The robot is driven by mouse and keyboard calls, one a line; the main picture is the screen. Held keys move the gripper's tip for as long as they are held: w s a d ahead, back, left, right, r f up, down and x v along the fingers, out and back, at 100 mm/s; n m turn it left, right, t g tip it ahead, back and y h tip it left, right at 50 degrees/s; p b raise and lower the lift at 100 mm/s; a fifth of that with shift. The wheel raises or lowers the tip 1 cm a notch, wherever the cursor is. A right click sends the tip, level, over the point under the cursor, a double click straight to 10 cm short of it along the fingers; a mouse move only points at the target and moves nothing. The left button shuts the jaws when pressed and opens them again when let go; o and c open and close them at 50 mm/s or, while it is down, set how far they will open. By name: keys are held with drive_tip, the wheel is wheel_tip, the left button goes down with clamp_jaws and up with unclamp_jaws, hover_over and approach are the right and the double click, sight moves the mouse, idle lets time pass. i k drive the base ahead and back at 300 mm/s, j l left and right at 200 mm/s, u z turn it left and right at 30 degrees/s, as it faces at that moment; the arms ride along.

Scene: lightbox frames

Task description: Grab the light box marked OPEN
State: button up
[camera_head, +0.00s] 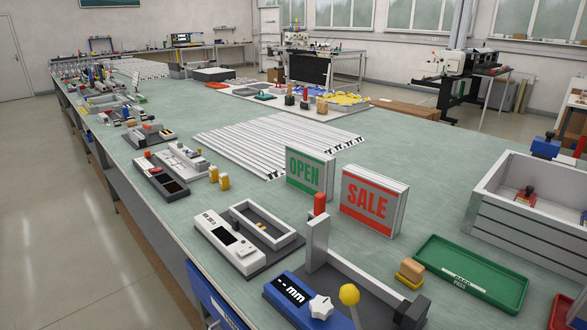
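The light box marked OPEN (304,170) stands upright on the green-topped workbench (150,185), near the middle of the view. My gripper is not in view.
Long pale profiles (265,140) lie behind the OPEN box. A green tray (470,272) and a grey crate (510,222) are at the right.

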sight(311, 171)
drive_tip(key=i+j, duration=0.15)
drive_tip(key=j, duration=0.25)
drive_tip(key=i+j, duration=0.15)
drive_tip(key=j, duration=0.2)
drive_tip(key=i+j, duration=0.2)
drive_tip(key=j, duration=0.2)
drive_tip(key=i+j, duration=0.15)
drive_tip(key=j, duration=0.2)
drive_tip(key=i+j, duration=0.15)
drive_tip(key=j, duration=0.25)
drive_tip(key=i+j, duration=0.15)
drive_tip(key=j, duration=0.25)
drive_tip(key=i+j, duration=0.2)
drive_tip(key=j, duration=0.15)
drive_tip(key=i+j, duration=0.15)
drive_tip(key=j, duration=0.25)
drive_tip(key=i+j+z, duration=0.1)
drive_tip(key=j+z, duration=0.2)
drive_tip(key=i+j+z, duration=0.1)
drive_tip(key=j+z, duration=0.25)
drive_tip(key=z, duration=1)
drive_tip(key=i, duration=1)
